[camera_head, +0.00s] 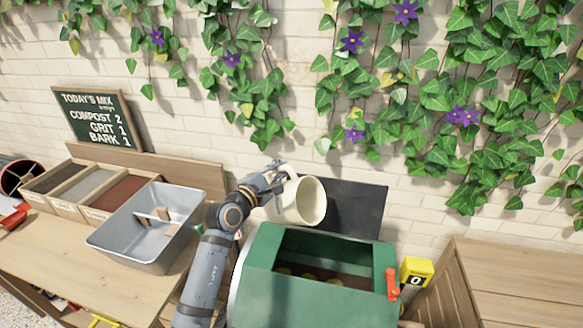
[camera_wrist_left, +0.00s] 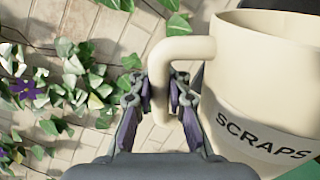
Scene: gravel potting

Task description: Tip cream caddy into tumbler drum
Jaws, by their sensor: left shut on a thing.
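The cream caddy (camera_head: 304,202) is a cream mug-shaped pail with a loop handle. In the head view it hangs in the air above the back left of the green tumbler drum (camera_head: 262,262), tilted with its mouth toward the right. In the left wrist view the caddy (camera_wrist_left: 262,85) bears a "SCRAPS" label. My left gripper (camera_head: 283,178) is shut on its handle, and the fingers (camera_wrist_left: 160,95) sit on both sides of it. The drum's top opening is uncovered and some dark and yellowish contents show inside. The caddy's inside looks pale. My right gripper is not in view.
A grey metal tub (camera_head: 118,241) stands on the wooden bench left of the drum, beside a divided wooden box (camera_head: 64,206). A red-orange latch (camera_head: 392,284) and a yellow counter reading 0 (camera_head: 416,268) are at the drum's right. A dark panel (camera_head: 372,209) stands behind the drum.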

